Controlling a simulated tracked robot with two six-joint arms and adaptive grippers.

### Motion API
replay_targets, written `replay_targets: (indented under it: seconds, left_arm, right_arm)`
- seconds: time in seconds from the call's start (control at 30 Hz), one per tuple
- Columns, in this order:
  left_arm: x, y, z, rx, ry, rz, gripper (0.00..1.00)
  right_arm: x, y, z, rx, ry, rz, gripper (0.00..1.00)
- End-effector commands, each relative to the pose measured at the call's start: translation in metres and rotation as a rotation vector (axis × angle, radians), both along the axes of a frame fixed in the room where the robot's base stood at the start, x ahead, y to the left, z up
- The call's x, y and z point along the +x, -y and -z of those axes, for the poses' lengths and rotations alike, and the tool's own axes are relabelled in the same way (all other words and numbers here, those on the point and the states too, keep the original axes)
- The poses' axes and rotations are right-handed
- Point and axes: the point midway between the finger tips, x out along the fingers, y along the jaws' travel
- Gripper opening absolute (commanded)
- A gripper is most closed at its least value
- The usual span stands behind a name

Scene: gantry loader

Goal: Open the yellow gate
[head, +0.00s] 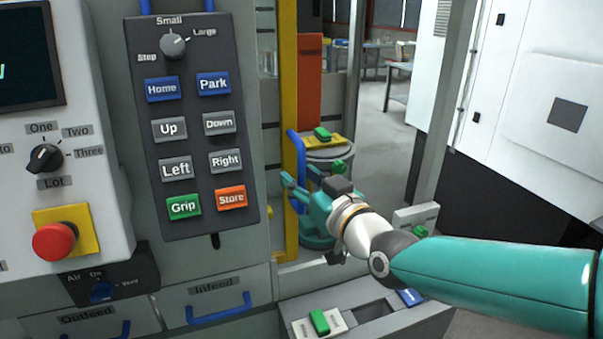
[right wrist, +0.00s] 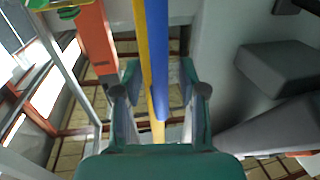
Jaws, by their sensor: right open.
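The yellow gate (head: 288,60) shows as a narrow upright yellow edge right of the button panel. Its blue handle (head: 293,145) is a vertical bar on that edge. My right gripper (head: 296,192) is at the lower part of the handle. In the right wrist view the blue handle (right wrist: 159,50) and the yellow edge (right wrist: 141,35) run between the two spread fingers of my gripper (right wrist: 160,95). There is a gap on each side, and the fingers do not grip the bar. My left gripper is not in view.
A button panel (head: 197,120) and a red emergency stop (head: 54,241) are on the left. Blue-handled Infeed (head: 220,295) and Outfeed (head: 90,318) drawers sit below. An orange post (head: 310,90) stands behind the gate. A grey box with a green part (head: 319,321) is below my arm.

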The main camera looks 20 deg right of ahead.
Motion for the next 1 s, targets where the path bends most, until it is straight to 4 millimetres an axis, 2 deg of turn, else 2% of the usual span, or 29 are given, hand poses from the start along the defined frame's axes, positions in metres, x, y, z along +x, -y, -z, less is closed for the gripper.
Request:
replay_targets:
  seconds: [0.33, 0.6, 0.9, 1.0]
  left_arm:
    - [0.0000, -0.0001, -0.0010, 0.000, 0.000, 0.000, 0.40]
    - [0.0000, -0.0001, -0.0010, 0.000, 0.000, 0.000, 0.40]
    - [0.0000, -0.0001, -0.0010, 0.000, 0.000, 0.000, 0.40]
    - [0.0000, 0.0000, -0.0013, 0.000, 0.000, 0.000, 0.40]
  right_arm:
    - [0.0045, -0.0015, 0.0001, 0.000, 0.001, -0.001, 0.41]
    - [0.0042, -0.0016, 0.0000, 0.000, 0.001, -0.001, 0.00]
    - [0.0041, -0.0017, 0.0000, 0.000, 0.001, -0.001, 0.00]
    - [0.0049, -0.0073, -0.0003, 0.000, 0.001, -0.008, 0.00]
